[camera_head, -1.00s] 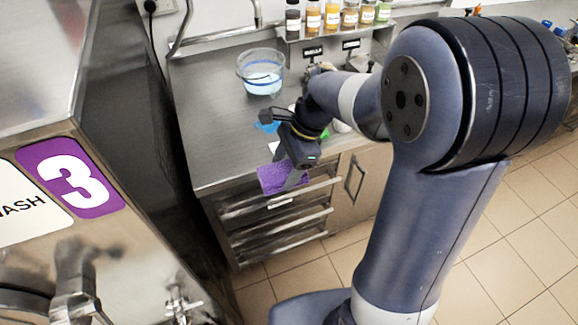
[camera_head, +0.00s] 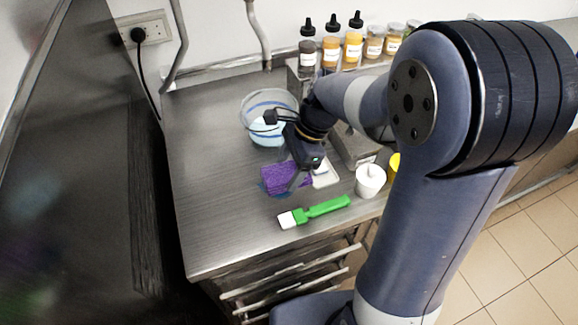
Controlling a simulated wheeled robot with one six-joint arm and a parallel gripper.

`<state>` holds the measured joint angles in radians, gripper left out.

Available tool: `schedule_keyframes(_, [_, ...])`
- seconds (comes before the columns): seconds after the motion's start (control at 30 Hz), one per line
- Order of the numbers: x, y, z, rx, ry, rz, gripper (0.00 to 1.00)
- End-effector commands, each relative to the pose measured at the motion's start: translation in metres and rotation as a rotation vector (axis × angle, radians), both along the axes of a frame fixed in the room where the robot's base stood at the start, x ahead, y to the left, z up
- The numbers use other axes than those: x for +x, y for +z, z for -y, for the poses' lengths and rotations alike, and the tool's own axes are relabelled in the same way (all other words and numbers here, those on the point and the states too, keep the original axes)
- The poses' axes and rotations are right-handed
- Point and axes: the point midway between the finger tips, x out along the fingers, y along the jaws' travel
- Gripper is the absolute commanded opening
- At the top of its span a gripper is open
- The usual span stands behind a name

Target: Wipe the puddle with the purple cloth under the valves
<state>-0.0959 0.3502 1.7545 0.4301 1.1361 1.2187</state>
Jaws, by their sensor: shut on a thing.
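The purple cloth (camera_head: 282,178) shows in the head view over the steel counter, below the fingers of my gripper (camera_head: 297,180). My gripper points down and is shut on the cloth. A blue patch shows at the cloth's lower left edge; I cannot tell whether it is another cloth or something else. I cannot tell whether the purple cloth touches the counter.
A clear tub with bluish liquid (camera_head: 262,128) stands just behind my gripper. Several bottles (camera_head: 330,52) line the back. The counter's left part (camera_head: 212,190) is clear.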

Motion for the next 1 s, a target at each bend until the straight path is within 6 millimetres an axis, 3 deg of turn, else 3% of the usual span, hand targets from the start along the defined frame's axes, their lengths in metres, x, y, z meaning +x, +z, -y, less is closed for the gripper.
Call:
schedule_keyframes(0.6, [0.000,-0.054,0.000,0.000,0.000,0.000,0.43])
schedule_keyframes(1.0, [0.000,-0.059,0.000,0.000,0.000,0.000,0.43])
